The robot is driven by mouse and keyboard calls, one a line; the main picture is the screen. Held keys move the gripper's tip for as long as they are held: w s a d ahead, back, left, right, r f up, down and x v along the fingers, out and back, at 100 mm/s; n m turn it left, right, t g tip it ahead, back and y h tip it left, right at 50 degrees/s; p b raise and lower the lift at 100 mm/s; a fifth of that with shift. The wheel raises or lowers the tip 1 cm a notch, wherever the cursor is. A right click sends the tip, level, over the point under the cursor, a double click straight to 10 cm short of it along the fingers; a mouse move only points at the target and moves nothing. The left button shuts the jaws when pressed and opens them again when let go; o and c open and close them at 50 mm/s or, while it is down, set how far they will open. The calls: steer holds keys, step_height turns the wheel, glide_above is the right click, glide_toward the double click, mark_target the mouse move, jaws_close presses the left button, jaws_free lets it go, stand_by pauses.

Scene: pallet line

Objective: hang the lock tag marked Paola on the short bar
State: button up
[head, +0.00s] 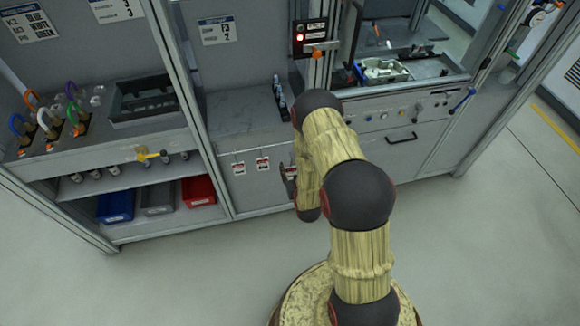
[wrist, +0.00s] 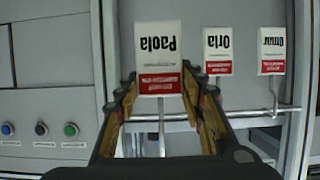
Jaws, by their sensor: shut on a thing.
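The lock tag marked Paola (wrist: 158,45), white with a red band, is upside down in the wrist view. My gripper (wrist: 160,88) is shut on it near its red end, one finger on each side. The tag looks nearer to the camera than the others. A thin metal bar (wrist: 255,113) runs behind it along the grey panel; I cannot tell whether the Paola tag touches it. Tags marked Orla (wrist: 218,48) and, it seems, Omar (wrist: 273,50) hang on the right. In the head view my gripper (head: 289,178) is mostly hidden by my arm, at the cabinet front.
Blue, black and green buttons (wrist: 41,129) sit at left in the wrist view. In the head view, a shelf with blue (head: 115,205) and red (head: 198,190) bins stands left, and a panel with a handle (head: 401,138) right. The floor in front is clear.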

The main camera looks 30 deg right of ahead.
mark_target(291, 171)
steer(key=shift+s+a, duration=0.25)
steer(key=shift+s, duration=0.55)
steer(key=shift+s+a, duration=0.2)
steer(key=shift+s, duration=0.6)
